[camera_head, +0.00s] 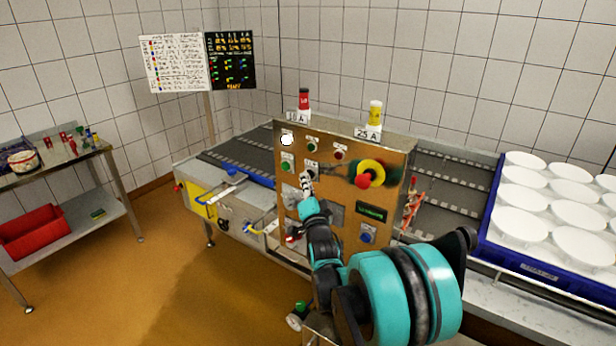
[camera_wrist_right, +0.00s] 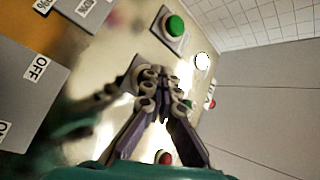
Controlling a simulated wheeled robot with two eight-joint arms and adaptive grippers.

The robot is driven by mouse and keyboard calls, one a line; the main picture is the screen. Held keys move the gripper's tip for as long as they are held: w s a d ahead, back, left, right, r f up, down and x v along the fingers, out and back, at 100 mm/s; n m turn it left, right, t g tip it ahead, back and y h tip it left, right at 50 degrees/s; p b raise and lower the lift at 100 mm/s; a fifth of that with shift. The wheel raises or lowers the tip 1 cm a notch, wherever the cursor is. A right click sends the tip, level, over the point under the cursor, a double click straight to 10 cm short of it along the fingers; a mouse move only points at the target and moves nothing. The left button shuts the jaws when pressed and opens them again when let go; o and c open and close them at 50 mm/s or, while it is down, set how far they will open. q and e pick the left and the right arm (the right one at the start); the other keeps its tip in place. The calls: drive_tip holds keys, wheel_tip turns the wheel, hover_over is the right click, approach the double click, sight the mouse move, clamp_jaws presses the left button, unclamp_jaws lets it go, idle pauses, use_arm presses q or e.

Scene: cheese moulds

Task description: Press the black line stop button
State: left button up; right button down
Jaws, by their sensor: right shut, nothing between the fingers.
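The metal control panel (camera_head: 331,203) stands in the middle of the head view. A dark button (camera_head: 312,174), which looks like the black line stop button, sits in the lower row, right of a green button (camera_head: 287,166). My right gripper (camera_head: 305,178) is shut and empty, its fingertips right at this dark button and partly covering it. In the right wrist view the closed fingertips (camera_wrist_right: 158,78) point at the panel face, and the black button is hidden behind them. I cannot tell whether they touch it. My left gripper is not in view.
A red emergency button on a yellow ring (camera_head: 370,173) is right of the gripper. A red button (camera_head: 338,154) and white lamp (camera_head: 287,140) are above. A conveyor (camera_head: 240,152) runs behind, with a blue crate (camera_head: 484,240) of white moulds at right.

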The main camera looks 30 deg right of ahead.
drive_tip(key=shift+a, duration=0.1)
drive_tip(key=shift+s+a, duration=0.4)
drive_tip(key=shift+a, duration=0.3)
drive_tip(key=shift+s+a, duration=0.3)
drive_tip(key=shift+a, duration=0.5)
drive_tip(key=shift+s+a, duration=0.35)
drive_tip(key=shift+a, duration=0.4)
drive_tip(key=shift+s+a, duration=0.3)
drive_tip(key=shift+a, duration=0.5)
